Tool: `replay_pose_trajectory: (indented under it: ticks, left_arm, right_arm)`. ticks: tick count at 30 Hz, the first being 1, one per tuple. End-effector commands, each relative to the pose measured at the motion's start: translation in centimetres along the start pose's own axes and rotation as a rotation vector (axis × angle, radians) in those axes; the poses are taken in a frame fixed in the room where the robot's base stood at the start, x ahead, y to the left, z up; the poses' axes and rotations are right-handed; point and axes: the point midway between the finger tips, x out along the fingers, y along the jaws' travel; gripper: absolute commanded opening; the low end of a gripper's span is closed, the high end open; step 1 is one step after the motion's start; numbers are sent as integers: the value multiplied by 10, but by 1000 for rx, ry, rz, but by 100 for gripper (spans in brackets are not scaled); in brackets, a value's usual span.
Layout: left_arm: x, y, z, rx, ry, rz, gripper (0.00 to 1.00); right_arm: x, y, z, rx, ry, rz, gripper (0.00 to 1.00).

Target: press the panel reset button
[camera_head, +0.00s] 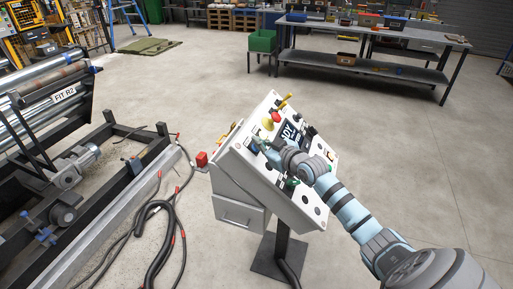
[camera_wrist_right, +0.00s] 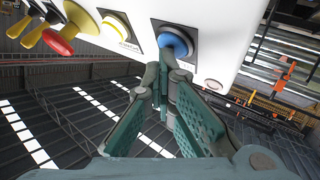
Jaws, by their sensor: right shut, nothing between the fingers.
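The white control panel (camera_head: 240,168) stands tilted on a post in the middle of the head view. A round blue button (camera_wrist_right: 173,42) on a dark square plate shows in the right wrist view; no readable label marks it as reset. My right gripper (camera_head: 264,147) reaches over the panel face from the right. In the wrist view its closed, empty fingertips (camera_wrist_right: 164,74) are at the lower edge of the blue button; I cannot tell if they touch it. My arm hides part of the panel. My left gripper is out of view.
A yellow button (camera_wrist_right: 117,27) and a red mushroom knob (camera_wrist_right: 61,42) sit beside the blue one. A roller machine (camera_head: 45,95) stands left, with black cables (camera_head: 152,215) on the floor. A workbench (camera_head: 375,35) and green bin (camera_head: 262,41) stand behind. Floor to the right is clear.

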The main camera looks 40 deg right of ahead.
Motion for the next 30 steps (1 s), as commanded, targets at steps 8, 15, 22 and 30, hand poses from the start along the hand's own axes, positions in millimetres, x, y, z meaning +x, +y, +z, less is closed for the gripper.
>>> replay_pose_trajectory:
  ticks: [8, 15, 22, 30]
  left_arm:
    - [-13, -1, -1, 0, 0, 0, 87]
    - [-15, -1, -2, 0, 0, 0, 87]
    - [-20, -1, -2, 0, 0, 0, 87]
    - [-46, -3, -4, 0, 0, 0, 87]
  right_arm:
    - [-9, 7, -8, 0, -3, 0, 0]
    - [-12, 9, -8, 1, -1, 0, 0]
    - [-15, 12, -11, 0, -2, 0, 0]
    - [-34, 26, -27, -2, -3, 0, 0]
